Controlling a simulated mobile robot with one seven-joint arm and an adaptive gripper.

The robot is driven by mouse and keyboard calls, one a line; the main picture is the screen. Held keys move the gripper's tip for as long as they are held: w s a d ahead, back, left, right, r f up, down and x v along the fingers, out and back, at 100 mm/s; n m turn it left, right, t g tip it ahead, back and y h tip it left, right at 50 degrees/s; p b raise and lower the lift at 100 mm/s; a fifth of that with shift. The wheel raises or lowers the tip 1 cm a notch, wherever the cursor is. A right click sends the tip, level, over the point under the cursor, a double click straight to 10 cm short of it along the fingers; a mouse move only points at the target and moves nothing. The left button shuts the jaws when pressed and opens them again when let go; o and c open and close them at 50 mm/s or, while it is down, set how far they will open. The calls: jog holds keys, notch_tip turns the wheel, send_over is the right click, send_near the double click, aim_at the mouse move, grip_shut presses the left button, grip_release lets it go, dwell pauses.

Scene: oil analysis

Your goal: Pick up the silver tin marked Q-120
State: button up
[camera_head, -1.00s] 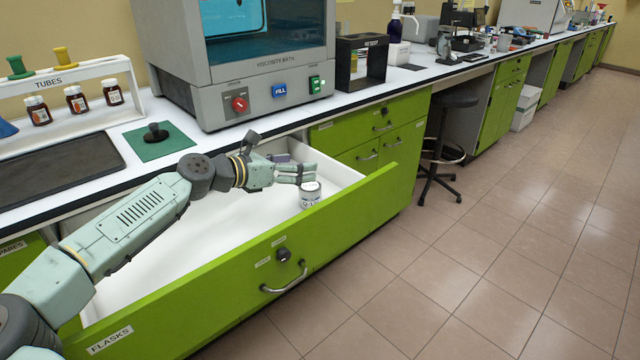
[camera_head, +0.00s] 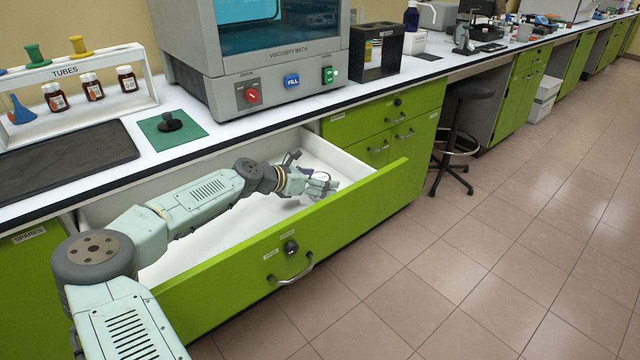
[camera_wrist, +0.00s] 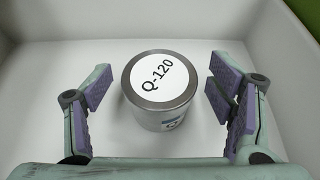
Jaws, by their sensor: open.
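The silver tin (camera_wrist: 160,117) has a white lid label reading Q-120. It stands upright on the white floor of the open drawer in the wrist view. The tin (camera_head: 321,176) shows there only in part, mostly hidden by the fingers.
The green drawer front (camera_head: 290,250) and white drawer walls surround my gripper. The counter edge lies behind it, with the viscosity bath (camera_head: 265,60) above. A green mat (camera_head: 172,130) with a black knob, a dark tray (camera_head: 60,160) and a tube rack (camera_head: 75,90) are on the counter.

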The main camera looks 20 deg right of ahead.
jog(key=shift+w+d+f, duration=0.1)
jog(key=shift+d+f, duration=0.05)
jog(key=shift+d, duration=0.05)
jog(key=shift+c, duration=0.5)
jog(key=c, duration=1.3)
jog(key=shift+o, duration=0.2)
